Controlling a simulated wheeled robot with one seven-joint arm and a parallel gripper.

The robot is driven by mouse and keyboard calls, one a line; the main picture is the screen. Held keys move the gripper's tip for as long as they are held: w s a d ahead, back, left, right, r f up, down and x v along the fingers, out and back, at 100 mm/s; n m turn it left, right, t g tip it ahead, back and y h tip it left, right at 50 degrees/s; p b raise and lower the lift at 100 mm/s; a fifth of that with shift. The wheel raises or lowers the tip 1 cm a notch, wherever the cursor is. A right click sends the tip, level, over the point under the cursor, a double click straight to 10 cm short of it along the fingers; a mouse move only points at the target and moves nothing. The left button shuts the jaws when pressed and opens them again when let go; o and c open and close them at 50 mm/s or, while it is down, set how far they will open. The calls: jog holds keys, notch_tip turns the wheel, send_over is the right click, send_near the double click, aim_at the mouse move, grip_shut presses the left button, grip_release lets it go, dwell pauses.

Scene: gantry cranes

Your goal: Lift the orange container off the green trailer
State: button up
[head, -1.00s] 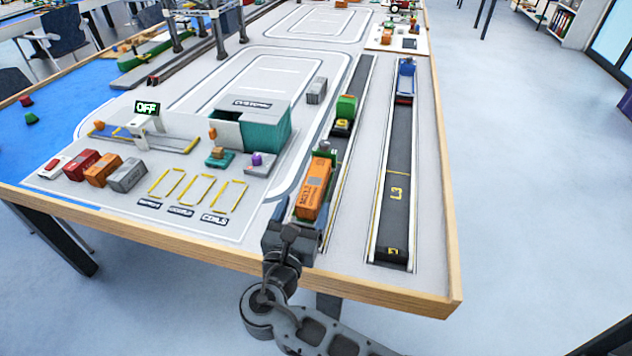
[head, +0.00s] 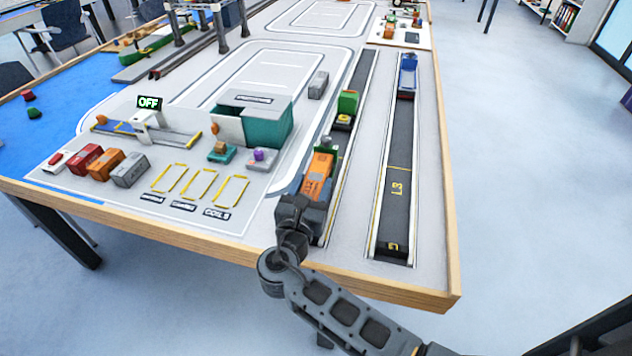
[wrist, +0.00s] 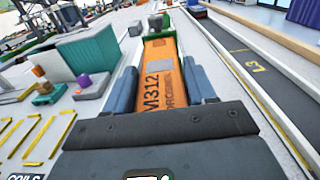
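The orange container (head: 317,176) sits on the green trailer (head: 328,144) in the lane nearest the middle of the table. In the wrist view the container (wrist: 163,78), with dark "M312" lettering, lies lengthwise between my two blue-grey fingers. Green parts of the trailer (wrist: 186,37) show at its far end. My gripper (wrist: 160,86) is open, with one finger along each long side of the container. I cannot tell whether the fingers touch it. In the head view my gripper (head: 307,200) covers the container's near end and the rear of the trailer.
Another vehicle with a green load (head: 347,103) stands farther up the same lane. A blue vehicle (head: 407,75) is in the right lane. The teal customs shed (head: 265,125) and small loads stand to the left. Spare containers (head: 103,167) line the left front.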

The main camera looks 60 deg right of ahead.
jog(key=c, duration=0.7)
